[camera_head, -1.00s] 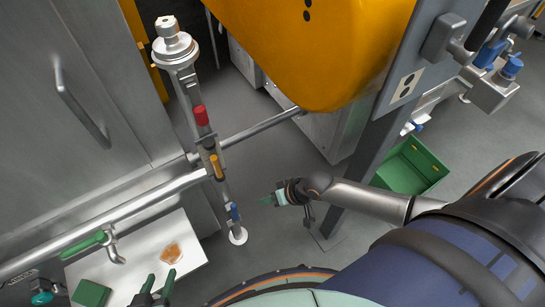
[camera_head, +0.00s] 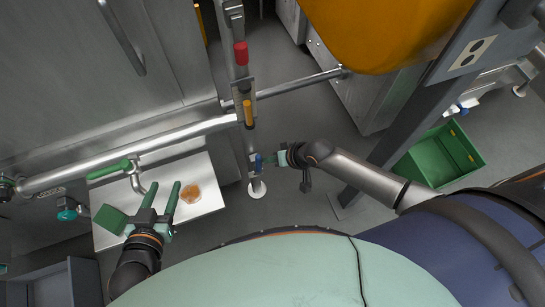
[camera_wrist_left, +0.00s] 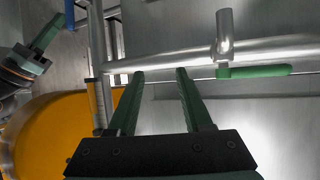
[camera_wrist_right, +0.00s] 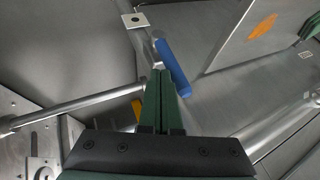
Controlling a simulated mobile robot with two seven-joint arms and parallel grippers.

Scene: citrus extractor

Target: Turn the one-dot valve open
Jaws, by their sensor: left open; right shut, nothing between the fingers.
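A blue valve handle (camera_head: 259,161) sits low on the vertical pipe; it also shows in the right wrist view (camera_wrist_right: 173,66). My right gripper (camera_head: 270,160) is shut and empty, its fingertips (camera_wrist_right: 161,78) right beside this handle; I cannot tell if they touch. A green valve handle (camera_head: 109,170) is on the horizontal pipe and shows in the left wrist view (camera_wrist_left: 255,71). My left gripper (camera_head: 166,191) is open and empty, to the right of the green handle and apart from it.
A green crate (camera_head: 437,156) stands right.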

